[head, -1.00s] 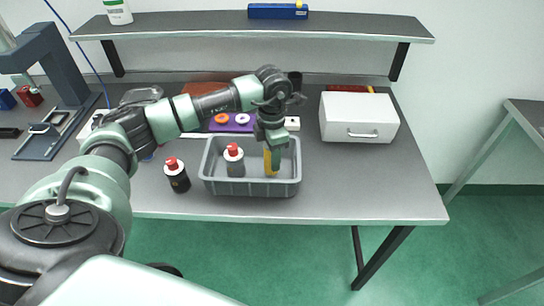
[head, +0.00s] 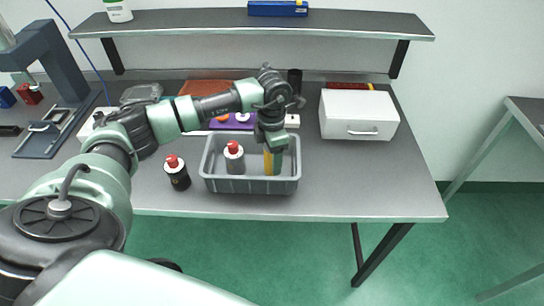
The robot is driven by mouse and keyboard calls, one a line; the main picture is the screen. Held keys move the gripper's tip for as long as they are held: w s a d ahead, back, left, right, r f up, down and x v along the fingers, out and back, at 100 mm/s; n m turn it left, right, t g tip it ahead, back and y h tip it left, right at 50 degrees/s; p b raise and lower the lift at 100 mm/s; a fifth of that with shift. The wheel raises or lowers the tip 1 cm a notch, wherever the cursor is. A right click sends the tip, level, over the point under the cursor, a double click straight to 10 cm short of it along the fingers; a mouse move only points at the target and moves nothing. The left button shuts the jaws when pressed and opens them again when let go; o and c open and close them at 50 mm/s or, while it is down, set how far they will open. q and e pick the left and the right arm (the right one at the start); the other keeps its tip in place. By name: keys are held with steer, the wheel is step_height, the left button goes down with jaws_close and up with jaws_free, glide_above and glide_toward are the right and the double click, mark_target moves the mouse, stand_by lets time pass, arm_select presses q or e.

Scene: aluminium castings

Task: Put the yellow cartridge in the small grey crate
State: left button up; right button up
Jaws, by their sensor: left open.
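The yellow cartridge (head: 267,161) stands upright inside the small grey crate (head: 251,186), in its right half. My left gripper (head: 275,162) points down into the crate right beside the cartridge. It is open, and its fingers partly hide the cartridge. I cannot tell whether a finger touches it. A grey bottle with a red cap (head: 235,160) stands in the left half of the crate. My right gripper is not in view.
A dark bottle with a red cap (head: 177,174) stands left of the crate. A white box (head: 358,115) with a handle sits to the right. Behind the crate lies a purple holder (head: 233,124) with rings. The bench (head: 365,185) is clear at front right.

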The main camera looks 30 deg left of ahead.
arm_select(q)
steer(key=shift+r+b, duration=0.3)
steer(key=shift+r, duration=0.25)
step_height(320, 180, up, 10)
steer(key=b, duration=0.3)
steer(key=shift+f, duration=0.2)
steer(key=shift+r, duration=0.7)
